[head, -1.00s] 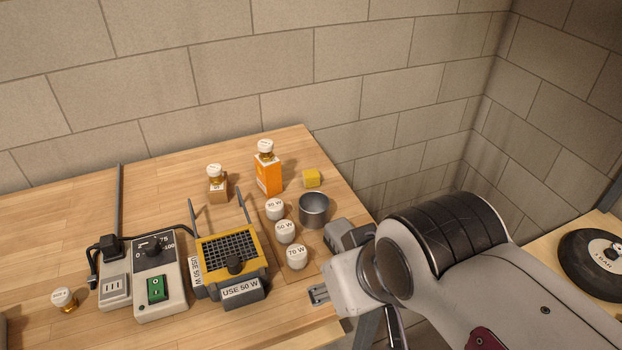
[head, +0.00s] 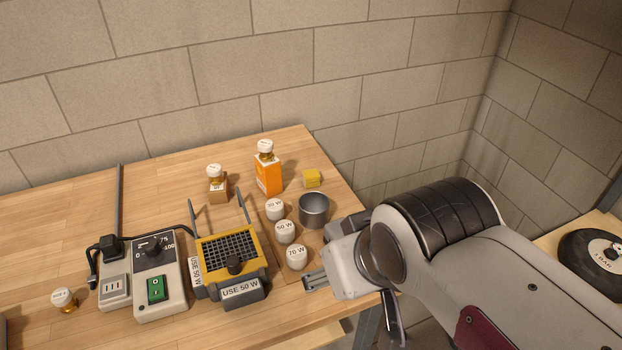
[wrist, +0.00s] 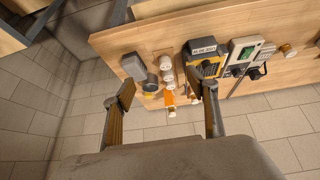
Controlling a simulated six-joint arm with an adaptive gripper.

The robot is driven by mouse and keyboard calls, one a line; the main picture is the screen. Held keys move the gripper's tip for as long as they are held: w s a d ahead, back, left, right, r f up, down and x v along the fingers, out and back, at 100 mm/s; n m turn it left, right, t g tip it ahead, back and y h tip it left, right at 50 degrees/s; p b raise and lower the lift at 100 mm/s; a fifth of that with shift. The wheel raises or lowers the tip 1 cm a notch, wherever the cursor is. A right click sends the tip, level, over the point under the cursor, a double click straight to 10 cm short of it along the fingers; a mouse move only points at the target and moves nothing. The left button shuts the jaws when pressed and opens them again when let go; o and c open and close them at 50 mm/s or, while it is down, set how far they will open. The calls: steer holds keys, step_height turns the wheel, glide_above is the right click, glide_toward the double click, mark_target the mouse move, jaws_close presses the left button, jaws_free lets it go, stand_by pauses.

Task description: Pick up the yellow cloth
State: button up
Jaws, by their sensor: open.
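The yellow cloth (head: 312,178) is a small folded, block-like piece lying on the wooden bench near its back right edge, behind the metal cup (head: 314,210). It also shows as a small yellow patch beside the cup in the wrist view (wrist: 149,95). My gripper (head: 314,281) is at the bench's right front, in front of the cloth and apart from it. In the wrist view my gripper (wrist: 168,92) has its two fingers wide apart with nothing held between them. Part of the gripper is hidden by my wrist in the head view.
White jars (head: 285,232) stand beside the cup. An orange box with a bottle (head: 268,176) stands left of the cloth. A yellow-and-black heater (head: 232,255) and control box (head: 158,280) are farther left. A grey block (wrist: 134,67) is near the cup. A block wall stands behind.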

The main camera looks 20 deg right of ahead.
steer(key=w+d+r+t+h, duration=0.15)
steer(key=w+d+r, duration=0.25)
steer(key=w, duration=0.6)
steer(key=w+d+r+t+h, duration=0.1)
steer(key=w+d+r+t, duration=0.3)
steer(key=w, duration=0.6)
steer(key=w+d+r+t+h, duration=0.1)
steer(key=w+d+r, duration=0.4)
steer(key=w, duration=0.4)
steer(key=w+d+n+t+y, duration=0.1)
steer(key=w+d+n, duration=0.1)
steer(key=w, duration=0.6)
steer(key=w+d+n+t+y, duration=0.2)
steer(key=w+d, duration=0.1)
steer(key=w, duration=0.5)
steer(key=w+d+f+n+y, duration=0.1)
steer(key=w+f+n+y, duration=0.25)
steer(key=w+f, duration=0.3)
steer(key=n+g+y, duration=0.4)
steer(key=g+y, duration=0.3)
steer(key=y, duration=0.3)
glide_toward(311, 178)
steer(key=w+f, duration=0.1)
steer(key=w+a+f, duration=0.1)
steer(key=shift+w+f, duration=0.1)
steer(key=shift+w, duration=0.25)
steer(key=shift+w+a, duration=0.1)
steer(key=shift+a, duration=0.05)
